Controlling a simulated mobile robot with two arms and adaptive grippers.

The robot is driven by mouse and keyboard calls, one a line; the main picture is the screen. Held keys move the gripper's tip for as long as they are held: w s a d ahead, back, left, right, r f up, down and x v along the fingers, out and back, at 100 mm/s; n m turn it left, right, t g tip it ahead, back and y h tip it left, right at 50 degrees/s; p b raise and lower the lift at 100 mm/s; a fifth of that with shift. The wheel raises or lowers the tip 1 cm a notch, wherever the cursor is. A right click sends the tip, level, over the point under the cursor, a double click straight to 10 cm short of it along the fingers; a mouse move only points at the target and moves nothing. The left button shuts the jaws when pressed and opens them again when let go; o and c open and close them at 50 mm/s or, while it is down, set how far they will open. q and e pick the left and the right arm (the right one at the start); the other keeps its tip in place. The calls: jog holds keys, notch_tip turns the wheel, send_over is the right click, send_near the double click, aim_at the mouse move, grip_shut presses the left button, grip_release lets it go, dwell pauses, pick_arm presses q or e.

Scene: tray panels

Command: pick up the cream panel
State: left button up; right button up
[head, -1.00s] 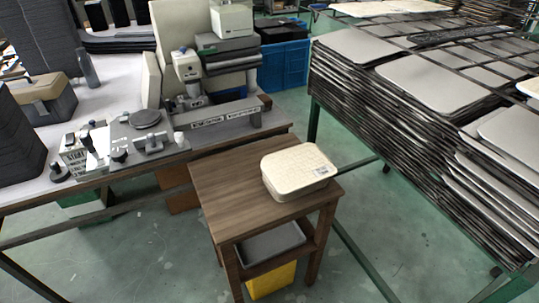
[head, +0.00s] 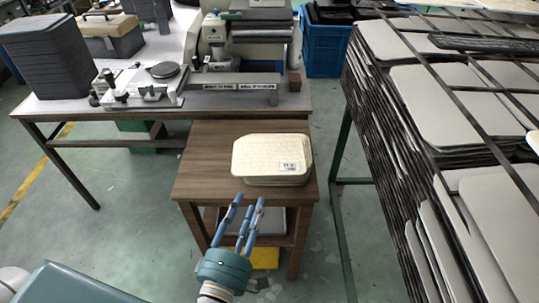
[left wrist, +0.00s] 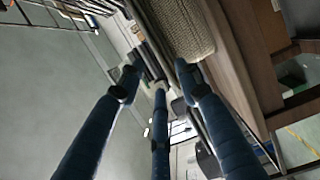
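The cream panel (head: 270,155) lies flat on top of a small stack of like panels on the brown wooden stool. It has a white label near its front right corner. In the left wrist view the textured cream panel stack (left wrist: 185,28) shows at the top, past the fingertips. My left gripper (head: 249,201) has three blue fingers, which point up at the stool's front edge, just short of the stack. The fingers are apart with nothing between them, and they also show in the left wrist view (left wrist: 157,72). My right gripper is not in view.
The wooden stool (head: 200,165) has a lower shelf with a grey tray (head: 272,222). Behind it stands a workbench (head: 60,103) with a machine. On the right is a rack of stacked grey panels (head: 430,100). Open floor lies left of the stool.

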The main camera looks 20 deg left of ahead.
aim_at(260, 176)
pick_arm(q)
jog(key=w, duration=0.3)
jog(key=w+p, duration=0.1)
jog(key=w, duration=0.1)
jog(key=w+p, duration=0.1)
jog(key=w, duration=0.2)
jog(key=shift+w+a+r, duration=0.15)
jog(key=shift+w+r, duration=0.15)
grip_shut()
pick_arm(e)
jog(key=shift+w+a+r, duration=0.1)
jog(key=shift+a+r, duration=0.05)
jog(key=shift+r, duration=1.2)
